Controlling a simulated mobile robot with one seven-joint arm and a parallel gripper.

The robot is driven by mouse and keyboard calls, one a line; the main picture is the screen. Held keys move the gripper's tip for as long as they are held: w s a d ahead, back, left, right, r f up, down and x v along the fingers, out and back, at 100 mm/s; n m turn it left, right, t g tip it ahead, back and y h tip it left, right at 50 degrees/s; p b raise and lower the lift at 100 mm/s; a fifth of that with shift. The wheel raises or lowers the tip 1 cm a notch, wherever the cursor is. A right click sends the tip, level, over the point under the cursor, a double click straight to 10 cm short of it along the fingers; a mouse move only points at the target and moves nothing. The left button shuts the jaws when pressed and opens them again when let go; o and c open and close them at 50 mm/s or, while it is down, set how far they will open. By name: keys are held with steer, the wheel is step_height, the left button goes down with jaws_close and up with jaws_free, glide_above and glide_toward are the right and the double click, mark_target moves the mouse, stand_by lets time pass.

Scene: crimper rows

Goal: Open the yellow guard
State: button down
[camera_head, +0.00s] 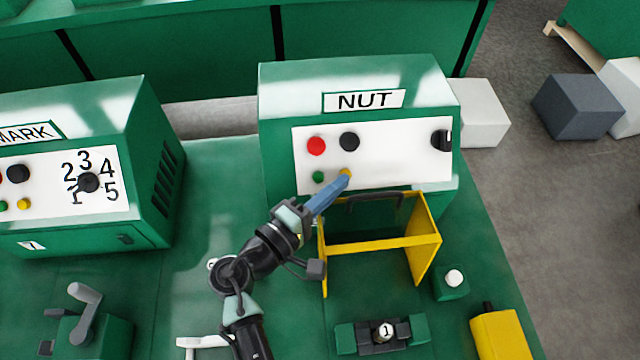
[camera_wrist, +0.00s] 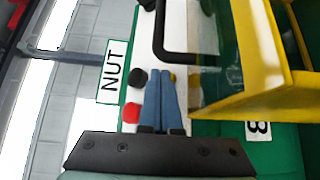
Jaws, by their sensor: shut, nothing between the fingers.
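The yellow guard (camera_head: 409,242) stands in front of the green NUT machine (camera_head: 270,110). It is a yellow frame with a dark handle (camera_head: 372,197) along its upper edge. In the wrist view the guard (camera_wrist: 262,45) fills the upper right, with a see-through panel, and its black handle (camera_wrist: 158,35) lies above my fingers. In the wrist view the fingertips (camera_wrist: 160,72) lie close to a yellow button; contact cannot be told.
The panel carries a red button (camera_head: 316,146), a black button (camera_head: 349,141), a green button (camera_head: 318,177) and a black knob (camera_head: 441,140). A white-topped button box (camera_head: 453,281) and yellow block (camera_head: 502,335) stand right.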

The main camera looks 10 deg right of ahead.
mark_target(342, 231)
steer(key=shift+s+r+p, duration=0.25)
steer(key=shift+s+p, duration=0.1)
steer(key=shift+s, duration=0.8)
steer(key=shift+f, duration=0.1)
steer(key=shift+s, duration=0.15)
steer(key=shift+s+b, duration=0.35)
steer(key=shift+b, duration=0.15)
steer(key=s+b, duration=0.1)
steer(key=s+r+m+t+h+b, duration=0.1)
steer(key=s, duration=0.1)
steer(key=shift+m, duration=0.3)
steer(key=shift+s+r+b, duration=0.3)
steer(key=shift+s+r, duration=0.05)
steer(key=shift+r, duration=0.05)
